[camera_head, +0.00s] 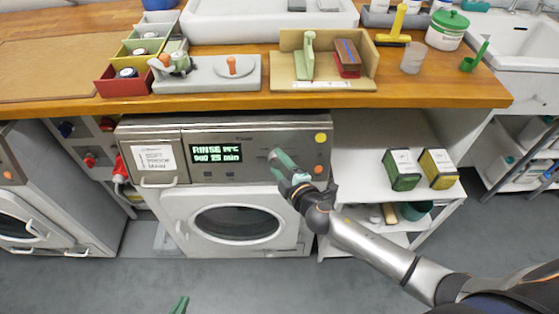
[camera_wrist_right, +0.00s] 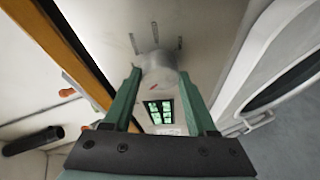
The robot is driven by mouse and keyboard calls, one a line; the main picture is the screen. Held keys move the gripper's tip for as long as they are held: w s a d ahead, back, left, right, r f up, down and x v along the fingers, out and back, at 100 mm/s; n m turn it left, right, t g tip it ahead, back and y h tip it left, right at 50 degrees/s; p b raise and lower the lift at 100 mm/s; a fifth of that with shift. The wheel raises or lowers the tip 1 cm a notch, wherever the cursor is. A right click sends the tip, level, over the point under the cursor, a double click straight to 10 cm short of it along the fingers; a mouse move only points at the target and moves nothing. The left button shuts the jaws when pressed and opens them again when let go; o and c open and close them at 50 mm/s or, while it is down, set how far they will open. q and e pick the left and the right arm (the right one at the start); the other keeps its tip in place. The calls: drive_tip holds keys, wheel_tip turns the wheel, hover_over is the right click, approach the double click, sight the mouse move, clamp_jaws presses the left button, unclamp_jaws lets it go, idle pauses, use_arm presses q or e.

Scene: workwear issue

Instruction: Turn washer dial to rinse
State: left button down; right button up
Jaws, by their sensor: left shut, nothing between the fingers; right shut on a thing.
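The washer (camera_head: 221,185) stands under the wooden counter. My right gripper (camera_head: 279,158) reaches the front panel right of the display. In the right wrist view, its green fingers are shut on the pale round dial (camera_wrist_right: 158,78), one on each side. A small red mark shows on the dial. In the head view the gripper mostly hides the dial. My left gripper (camera_head: 180,305) is shut and empty at the bottom edge, well away from the washer.
The counter edge (camera_head: 300,101) overhangs just above the panel. The round door (camera_head: 238,222) is below my right gripper. A white shelf (camera_head: 360,198) with green and yellow boxes stands to the right. Another machine (camera_head: 40,215) is at the left. The grey floor in front is clear.

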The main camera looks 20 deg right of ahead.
idle(0.3)
drive_tip(key=o, duration=1.4)
drive_tip(key=shift+c, duration=0.2)
drive_tip(key=shift+s, duration=0.3)
drive_tip(key=v, duration=1.2)
